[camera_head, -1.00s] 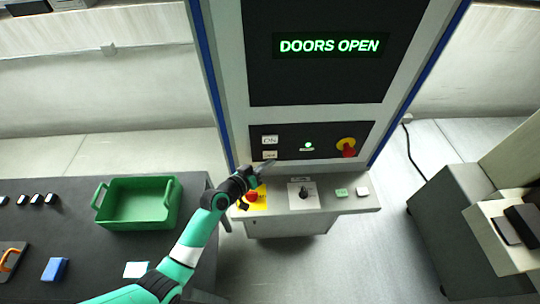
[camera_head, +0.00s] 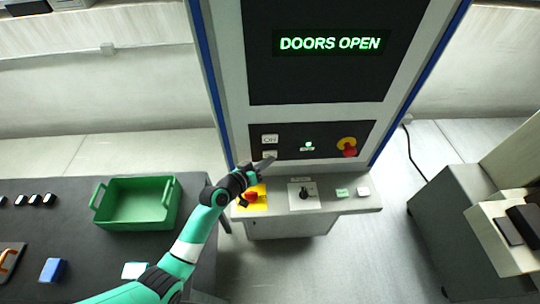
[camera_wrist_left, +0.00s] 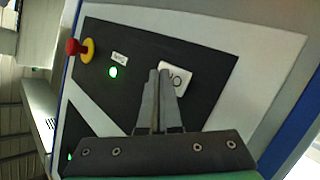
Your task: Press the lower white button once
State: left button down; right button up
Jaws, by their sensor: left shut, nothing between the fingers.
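The lower white button (camera_head: 267,154) is on the dark control panel of the machine, just below the upper white button (camera_head: 270,139), which reads ON. My left gripper (camera_head: 270,160) is shut and empty, with its fingertips in front of the lower button and partly covering it. I cannot tell whether they touch it. In the left wrist view my left gripper (camera_wrist_left: 159,74) has its fingertips beside a lettered white button (camera_wrist_left: 178,79). The fingers hide part of the panel there. My right gripper is not in view.
A green lamp (camera_head: 308,145) and a red-yellow knob (camera_head: 348,147) are right of the buttons. Below, a ledge carries a red button (camera_head: 251,197), a dark switch (camera_head: 303,194) and small green and white buttons. A green bin (camera_head: 137,203) stands on the left table.

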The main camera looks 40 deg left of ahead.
pick_arm(q)
jog(key=shift+w+a, duration=0.2)
jog(key=shift+a, duration=0.05)
jog(key=shift+s+d, duration=0.1)
dwell(0.5)
jog(key=shift+s+d+p, duration=0.35)
jog(key=shift+s+d, duration=0.1)
jog(key=shift+d, duration=0.1)
jog(key=s+d+p, duration=0.1)
jog(key=d, duration=0.1)
jog(key=s+d+p, duration=0.1)
jog(key=s+p, duration=0.1)
jog(key=shift+s+d, duration=0.15)
jog(key=shift+d, duration=0.2)
dwell(0.7)
